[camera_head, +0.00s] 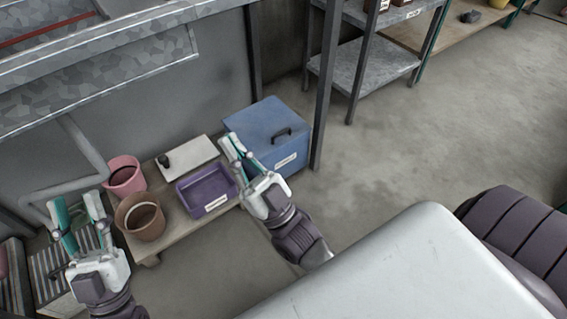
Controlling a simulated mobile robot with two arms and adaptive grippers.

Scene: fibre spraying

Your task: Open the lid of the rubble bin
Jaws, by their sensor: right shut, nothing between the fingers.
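A blue bin (290,147) with a flat lid (262,117) stands at the centre, beside a grey metal post. The lid is down, with a dark handle (281,134) near its front right edge. A white label sits on the bin's front; its text is too small to read. My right gripper (232,148) is shut and empty. Its tips overlap the lid's left side in the picture, left of the handle; I cannot tell if they touch. My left gripper (78,208) is open and empty at the lower left, far from the bin.
A low wooden board (172,236) left of the bin holds a purple tray (222,203), a white slab, a brown pot (128,236) and a pink bucket (124,187). A ribbed grey box (48,264) is at the lower left. The floor (390,150) right of the post is clear.

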